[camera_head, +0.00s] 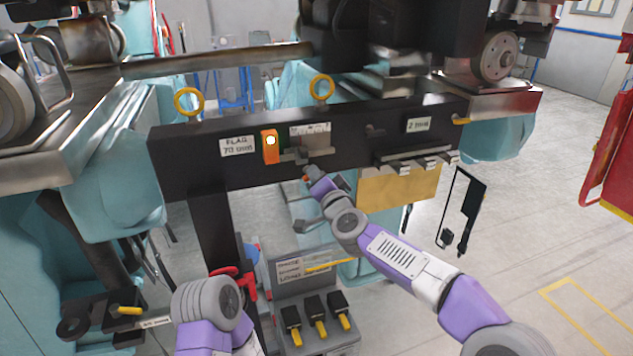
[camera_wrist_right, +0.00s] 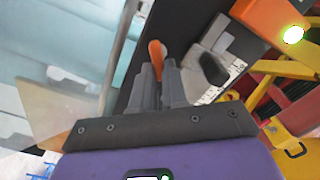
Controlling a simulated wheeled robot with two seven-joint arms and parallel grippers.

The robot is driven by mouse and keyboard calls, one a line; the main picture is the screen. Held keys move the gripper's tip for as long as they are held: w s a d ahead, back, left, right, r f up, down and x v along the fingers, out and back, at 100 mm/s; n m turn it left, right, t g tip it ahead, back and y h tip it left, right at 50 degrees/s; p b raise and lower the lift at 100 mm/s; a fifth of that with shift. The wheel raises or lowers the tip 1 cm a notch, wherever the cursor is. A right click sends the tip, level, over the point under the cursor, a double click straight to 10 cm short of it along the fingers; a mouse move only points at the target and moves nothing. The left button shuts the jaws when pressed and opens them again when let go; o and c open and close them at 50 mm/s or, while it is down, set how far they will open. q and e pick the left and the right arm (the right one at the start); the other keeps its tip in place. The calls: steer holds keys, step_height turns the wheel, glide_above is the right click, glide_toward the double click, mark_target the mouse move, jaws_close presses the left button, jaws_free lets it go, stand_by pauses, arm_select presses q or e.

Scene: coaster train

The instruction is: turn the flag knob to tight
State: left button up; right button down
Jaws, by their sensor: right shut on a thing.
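The dark beam (camera_head: 190,172) carries a white label reading FLAG (camera_head: 237,147). Beside it sits an orange box (camera_head: 270,152) with a lit lamp, also in the right wrist view (camera_wrist_right: 268,18). My right gripper (camera_head: 311,177) is at the beam's lower edge, below a grey bracket (camera_head: 292,156). In the wrist view its fingers (camera_wrist_right: 163,75) are shut on a slim orange handle (camera_wrist_right: 156,50), whose tip stands out beyond them. I take this for the flag knob; its base is hidden. My left arm shows at the lower left, but its gripper does not.
A marked plate (camera_head: 312,129) sits above the bracket. Yellow rings (camera_head: 188,101) stand on the beam. Below is a grey box with several yellow-and-black levers (camera_head: 315,315). A yellow panel (camera_head: 398,187) hangs right of my gripper. Open floor lies at right.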

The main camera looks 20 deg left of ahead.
steer(key=shift+d+f+m+b, duration=0.15)
steer(key=shift+m+b, duration=0.5)
steer(key=shift+m, duration=1.2)
steer(key=shift+a+f+m+b, duration=0.15)
steer(key=shift+m+b, duration=0.45)
steer(key=shift+m, duration=1.25)
steer(key=c, duration=1.2)
jaws_free()
steer(key=shift+o, duration=0.2)
steer(key=shift+d, duration=0.1)
